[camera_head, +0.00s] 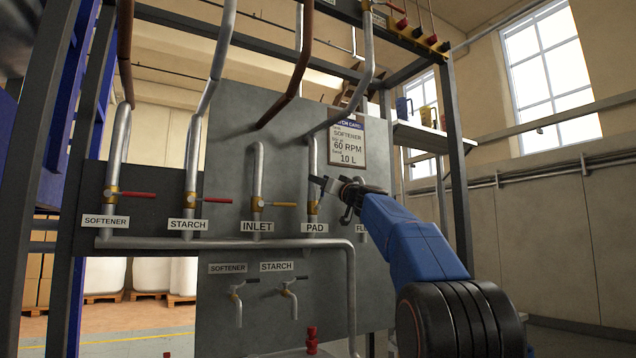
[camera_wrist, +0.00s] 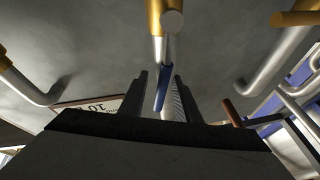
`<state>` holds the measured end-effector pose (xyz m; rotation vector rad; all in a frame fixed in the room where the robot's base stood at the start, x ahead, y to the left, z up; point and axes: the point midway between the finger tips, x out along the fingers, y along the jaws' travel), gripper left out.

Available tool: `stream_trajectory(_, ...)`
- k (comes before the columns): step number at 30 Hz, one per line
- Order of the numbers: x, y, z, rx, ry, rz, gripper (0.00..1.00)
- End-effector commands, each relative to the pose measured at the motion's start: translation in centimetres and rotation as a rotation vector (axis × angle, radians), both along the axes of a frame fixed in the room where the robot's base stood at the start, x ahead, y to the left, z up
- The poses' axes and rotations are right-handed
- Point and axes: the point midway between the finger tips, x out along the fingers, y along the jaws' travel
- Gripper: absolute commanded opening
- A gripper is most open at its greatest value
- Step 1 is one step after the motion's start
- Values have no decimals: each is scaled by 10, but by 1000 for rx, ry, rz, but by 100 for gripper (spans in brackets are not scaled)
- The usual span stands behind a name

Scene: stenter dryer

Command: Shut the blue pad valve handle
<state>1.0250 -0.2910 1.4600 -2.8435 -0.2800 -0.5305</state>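The pad valve's brass body (camera_head: 312,206) sits on a grey vertical pipe above the PAD label (camera_head: 315,228). Its blue handle cannot be made out in the head view, where my gripper (camera_head: 332,185) is in front and just to the right. In the wrist view, the blue handle (camera_wrist: 162,88) extends from near the brass fitting (camera_wrist: 157,15) into the space between my two dark fingers. My gripper (camera_wrist: 160,92) is open, with visible gaps beside the handle. Contact with the fingers cannot be told.
The inlet valve's orange handle (camera_head: 284,204) is to the left, with the starch valve's red handle (camera_head: 218,200) and softener valve's red handle (camera_head: 138,195) farther left. The grey panel (camera_head: 232,155) is behind. A batch card (camera_head: 347,142) hangs above my gripper.

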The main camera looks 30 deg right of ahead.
Motion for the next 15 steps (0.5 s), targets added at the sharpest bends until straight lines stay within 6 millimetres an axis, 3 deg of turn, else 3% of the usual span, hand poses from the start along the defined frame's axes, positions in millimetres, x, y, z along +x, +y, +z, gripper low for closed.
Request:
stream_trajectory(6, 11, 1, 5, 0, -1, -1, 30)
stream_trajectory(15, 12, 2, 5, 0, -1, -1, 30)
